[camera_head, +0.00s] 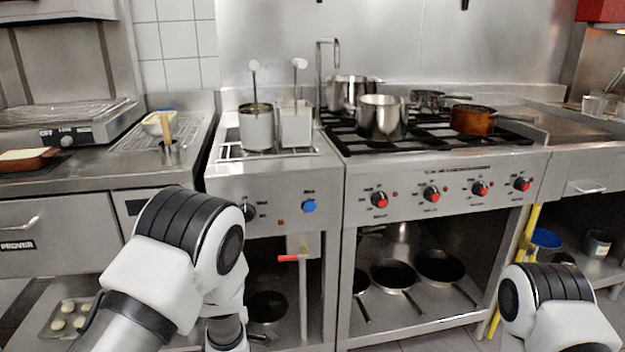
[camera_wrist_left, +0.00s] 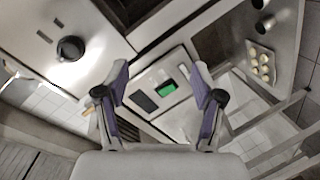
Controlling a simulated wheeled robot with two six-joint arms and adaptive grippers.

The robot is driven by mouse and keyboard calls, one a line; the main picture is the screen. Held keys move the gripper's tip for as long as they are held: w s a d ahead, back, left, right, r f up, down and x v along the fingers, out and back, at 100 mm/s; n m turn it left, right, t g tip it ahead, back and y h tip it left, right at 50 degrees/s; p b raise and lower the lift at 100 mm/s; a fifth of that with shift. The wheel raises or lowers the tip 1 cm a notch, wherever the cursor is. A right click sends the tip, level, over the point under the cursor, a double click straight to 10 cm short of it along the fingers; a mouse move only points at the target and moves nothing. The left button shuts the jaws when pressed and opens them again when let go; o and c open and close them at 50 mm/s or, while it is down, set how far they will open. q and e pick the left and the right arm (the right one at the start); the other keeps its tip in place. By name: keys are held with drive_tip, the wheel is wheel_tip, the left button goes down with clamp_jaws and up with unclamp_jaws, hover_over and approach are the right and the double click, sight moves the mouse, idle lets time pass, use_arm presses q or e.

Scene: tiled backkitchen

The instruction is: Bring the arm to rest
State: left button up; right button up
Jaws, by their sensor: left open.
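My left arm (camera_head: 180,265) comes in from the lower left in the head view, bent downward in front of the counter. Its gripper is below or hidden behind the arm there. In the left wrist view my left gripper (camera_wrist_left: 160,92) is open, its two purple-padded fingers apart with nothing between them. My right arm (camera_head: 550,305) shows only in part at the lower right of the head view, and its gripper is out of the picture.
A stove (camera_head: 440,170) with a steel pot (camera_head: 382,118) and a copper pan (camera_head: 472,121) stands ahead. Pans (camera_head: 393,273) lie on the shelf below. A tray of pale rounds (camera_head: 70,318) is low at left. A yellow post (camera_head: 528,235) stands near my right arm.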

use_arm(q)
drive_tip(key=s+a+f+m+g+h, duration=0.15)
drive_tip(key=s+a+f+g, duration=0.25)
drive_tip(key=s+f, duration=0.8)
drive_tip(key=s+f+m+g+h, duration=0.1)
drive_tip(key=s+f+m+g, duration=0.2)
drive_tip(key=s+f, duration=0.35)
drive_tip(key=s+f+m+g+h, duration=0.1)
drive_tip(key=s+f+m+g, duration=0.15)
drive_tip(key=s, duration=0.65)
drive_tip(key=s+d+m+g+h, duration=0.25)
drive_tip(key=s+m+g, duration=0.3)
drive_tip(key=s, duration=0.65)
wheel_tip(320, 180, up, 19)
drive_tip(key=d+m+p, duration=0.1)
drive_tip(key=m+p, duration=0.1)
drive_tip(key=p, duration=1.7)
drive_tip(key=shift+r+t+y+p, duration=0.15)
drive_tip(key=shift+t+y+p, duration=0.25)
drive_tip(key=shift+s, duration=0.1)
